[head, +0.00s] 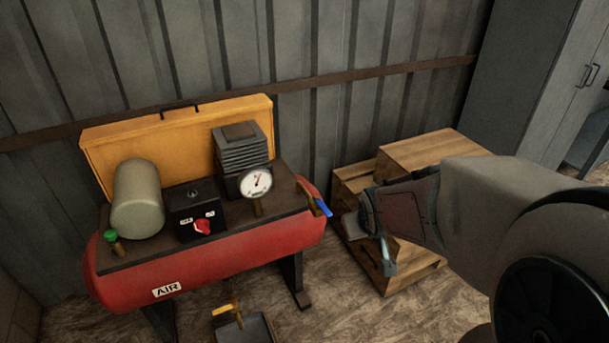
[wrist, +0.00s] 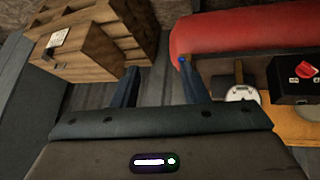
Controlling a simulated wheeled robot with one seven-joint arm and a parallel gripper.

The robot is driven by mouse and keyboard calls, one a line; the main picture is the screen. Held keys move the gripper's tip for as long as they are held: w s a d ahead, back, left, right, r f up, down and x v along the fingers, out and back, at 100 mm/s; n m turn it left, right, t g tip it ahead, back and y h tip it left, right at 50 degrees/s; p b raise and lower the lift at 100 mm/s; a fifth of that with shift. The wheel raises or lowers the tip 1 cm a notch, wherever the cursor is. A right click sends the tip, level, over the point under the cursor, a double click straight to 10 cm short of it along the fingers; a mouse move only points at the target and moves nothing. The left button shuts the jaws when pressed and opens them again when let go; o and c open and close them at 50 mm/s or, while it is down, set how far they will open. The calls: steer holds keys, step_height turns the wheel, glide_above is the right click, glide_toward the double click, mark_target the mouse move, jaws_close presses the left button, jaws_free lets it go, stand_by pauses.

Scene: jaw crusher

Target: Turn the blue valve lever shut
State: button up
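The blue valve lever (head: 323,207) sticks out from a brass valve (head: 307,195) at the right end of the red air compressor (head: 215,265). It points down and to the right. My gripper (head: 370,245) is to the right of the lever and apart from it. In the wrist view, my gripper (wrist: 158,75) has its two fingers spread with nothing between them. A small blue end of the lever (wrist: 183,60) shows just by the tip of the right finger; whether they touch I cannot tell. The rest of the lever is hidden there.
The compressor carries a pressure gauge (head: 256,182), a black box with a red knob (head: 202,227) and a grey-green tank (head: 137,200). Wooden crates (head: 425,152) stand right of it, behind my arm. A corrugated wall (head: 320,50) closes the back.

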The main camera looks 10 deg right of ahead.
steer(key=w+f+n+t+y+b, duration=0.2)
steer(key=w+f+t+b, duration=0.2)
steer(key=w+f, duration=0.55)
steer(key=t+y+b, duration=0.5)
steer(key=t, duration=0.2)
glide_toward(322, 204)
steer(key=x, duration=0.9)
steer(key=shift+w+a, duration=0.15)
steer(key=shift+w, duration=0.25)
jaws_close()
